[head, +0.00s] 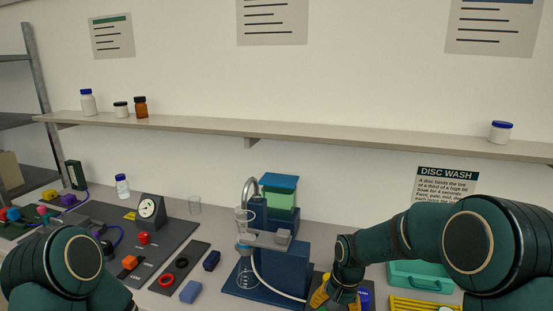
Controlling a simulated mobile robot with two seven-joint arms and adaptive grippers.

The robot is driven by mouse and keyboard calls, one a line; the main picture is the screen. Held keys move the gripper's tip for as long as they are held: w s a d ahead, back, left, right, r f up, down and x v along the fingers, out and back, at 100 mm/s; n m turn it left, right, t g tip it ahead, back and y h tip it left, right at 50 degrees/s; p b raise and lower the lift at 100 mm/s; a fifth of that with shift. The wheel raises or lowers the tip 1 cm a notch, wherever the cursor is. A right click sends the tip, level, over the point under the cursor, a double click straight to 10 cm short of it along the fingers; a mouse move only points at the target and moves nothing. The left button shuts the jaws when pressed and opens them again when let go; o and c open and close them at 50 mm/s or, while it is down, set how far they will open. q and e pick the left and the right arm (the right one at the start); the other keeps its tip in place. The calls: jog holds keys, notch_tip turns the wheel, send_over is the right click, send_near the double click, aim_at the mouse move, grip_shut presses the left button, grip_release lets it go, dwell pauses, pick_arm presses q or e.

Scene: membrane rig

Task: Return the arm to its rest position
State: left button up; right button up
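My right arm comes in from the right and bends down at the bottom centre-right, just right of the blue filter rig (262,270). Its gripper (338,298) is at the bottom edge, pointing down beside a yellow item (320,297) and a blue-topped item (365,297). Its fingertips are hidden or cut off, so I cannot tell whether it is open or holds anything. My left arm shows only as a dark green joint at the lower left; its gripper is outside the view. The rig carries a clear glass funnel (244,222) in a grey clamp.
A dial gauge (148,208) and coloured knobs stand on a dark panel at left. A dark tray (176,272) holds black and red rings. Blue blocks (191,291) lie near it. A teal case (420,274) and yellow rack (425,305) are at right. A shelf (300,136) spans the wall.

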jog(key=shift+n+y, duration=0.3)
jog(key=f, duration=0.2)
jog(key=s+f, duration=0.1)
jog(key=f, duration=0.1)
jog(key=s+f+b, duration=0.1)
jog(key=f, duration=0.2)
jog(key=shift+s+a+f, duration=0.1)
jog(key=shift+a, duration=0.25)
pick_arm(q)
notch_tip(320, 180, down, 9)
jog(key=b, duration=0.6)
jog(key=shift+s+d+r, duration=0.2)
jog(key=shift+s, duration=0.1)
pick_arm(e)
jog(key=s+a+f+n+t+y, duration=0.1)
jog(key=s+a+f, duration=0.1)
jog(key=s+f, duration=0.7)
jog(key=s+a+f+y, duration=0.1)
jog(key=s+f, duration=0.8)
jog(key=shift+a+n+t, duration=0.35)
jog(key=shift+n+t, duration=0.05)
jog(key=shift+s, duration=0.15)
